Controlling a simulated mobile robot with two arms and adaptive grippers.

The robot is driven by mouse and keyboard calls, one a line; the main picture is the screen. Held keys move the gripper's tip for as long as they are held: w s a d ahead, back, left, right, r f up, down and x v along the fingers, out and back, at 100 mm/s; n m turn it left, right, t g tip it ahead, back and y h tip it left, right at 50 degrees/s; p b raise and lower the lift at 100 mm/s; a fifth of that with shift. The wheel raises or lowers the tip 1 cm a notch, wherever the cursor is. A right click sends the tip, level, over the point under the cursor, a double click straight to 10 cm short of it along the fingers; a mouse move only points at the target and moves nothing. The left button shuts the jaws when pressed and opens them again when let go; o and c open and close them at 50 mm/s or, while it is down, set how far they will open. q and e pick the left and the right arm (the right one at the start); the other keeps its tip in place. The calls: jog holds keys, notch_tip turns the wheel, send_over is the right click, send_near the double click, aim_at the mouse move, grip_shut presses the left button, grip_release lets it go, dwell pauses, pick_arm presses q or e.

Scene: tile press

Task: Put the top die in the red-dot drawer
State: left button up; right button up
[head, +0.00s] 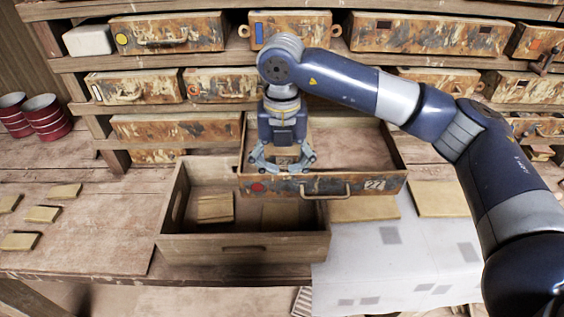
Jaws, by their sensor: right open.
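The red-dot drawer (330,185) is pulled out, with a red dot at the left of its worn orange front and a handle in the middle. Its visible floor looks bare. My right gripper (282,166) is open and points down over the left front part of this drawer. Its fingers hide what is directly beneath them. A wooden crate (245,245) stands in front and to the left, holding tan slabs (215,207) in a small pile and more flat pieces beside it. I cannot tell which piece is the top die. My left gripper is out of view.
Shelves with several shut drawers (165,32) stand behind. Loose tan tiles (43,214) lie on the left bench, and larger tan slabs (440,198) lie right of the open drawer. Red cans (48,117) stand at far left. A pale sheet (400,260) covers the front right.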

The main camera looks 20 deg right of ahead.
jog(key=shift+s+d+r, duration=0.1)
jog(key=shift+s+d, duration=0.1)
jog(key=shift+s, duration=0.05)
